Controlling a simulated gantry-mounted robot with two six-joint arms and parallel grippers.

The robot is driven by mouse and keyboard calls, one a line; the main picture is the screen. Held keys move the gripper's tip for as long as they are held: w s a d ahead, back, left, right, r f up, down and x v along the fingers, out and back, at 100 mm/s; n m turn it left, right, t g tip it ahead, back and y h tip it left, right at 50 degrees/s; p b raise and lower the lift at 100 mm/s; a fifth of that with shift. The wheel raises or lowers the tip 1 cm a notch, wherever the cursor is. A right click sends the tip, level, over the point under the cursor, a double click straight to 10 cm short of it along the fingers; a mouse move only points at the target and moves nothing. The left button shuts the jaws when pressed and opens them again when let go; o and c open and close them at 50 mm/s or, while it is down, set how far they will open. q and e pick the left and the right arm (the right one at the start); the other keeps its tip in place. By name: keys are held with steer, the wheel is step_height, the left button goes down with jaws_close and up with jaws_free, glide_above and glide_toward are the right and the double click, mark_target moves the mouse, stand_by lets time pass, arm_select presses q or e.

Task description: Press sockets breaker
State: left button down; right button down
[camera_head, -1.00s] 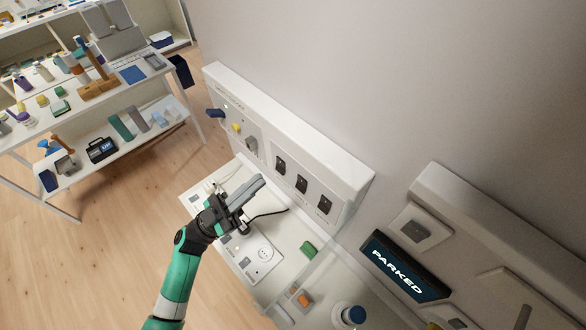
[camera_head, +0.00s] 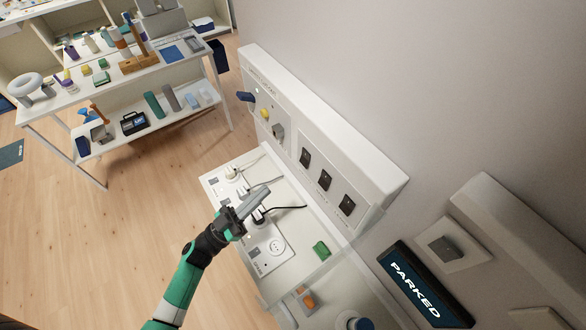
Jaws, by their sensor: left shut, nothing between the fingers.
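A white wall panel (camera_head: 375,167) carries a row of three black breaker switches: one nearer the left (camera_head: 305,156), a middle one (camera_head: 324,180) and a right one (camera_head: 347,205). Their labels are too small to read, so I cannot tell which is the sockets breaker. My left gripper (camera_head: 262,194) is shut and empty. It is over the white socket board below the panel, apart from the switches, with its fingers pointing up and right toward the panel. My right gripper is not in view.
The panel also has a blue handle (camera_head: 245,97), a yellow button (camera_head: 264,113) and a grey knob (camera_head: 278,131). A socket board (camera_head: 272,248) with plugs and cables lies below, beside a green block (camera_head: 321,250). A "PARKED" display (camera_head: 415,290) is at lower right. A loaded shelf stands upper left.

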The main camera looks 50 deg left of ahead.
arm_select(q)
steer(key=shift+w+d+r, duration=0.2)
steer(key=shift+w+r, duration=0.15)
steer(key=shift+w, duration=1.25)
steer(key=shift+w+d+r, duration=0.25)
steer(key=shift+w+r, duration=0.15)
steer(key=shift+w, duration=1.25)
steer(key=shift+w+d+r, duration=0.2)
steer(key=shift+w+r, duration=0.15)
steer(key=shift+w, duration=1.25)
steer(key=f+t+b, duration=0.1)
steer(key=b, duration=0.3)
steer(key=shift+w, duration=0.35)
steer(key=shift+r, duration=0.35)
steer(key=shift+s+p, duration=0.3)
steer(key=shift+p, duration=0.1)
steer(key=b, duration=0.3)
glide_toward(304, 164)
steer(key=d+v, duration=0.1)
steer(key=v, duration=0.5)
steer(key=shift+s+a+r+p, duration=0.1)
steer(key=shift+a+r+p, duration=0.2)
steer(key=shift+a, duration=0.2)
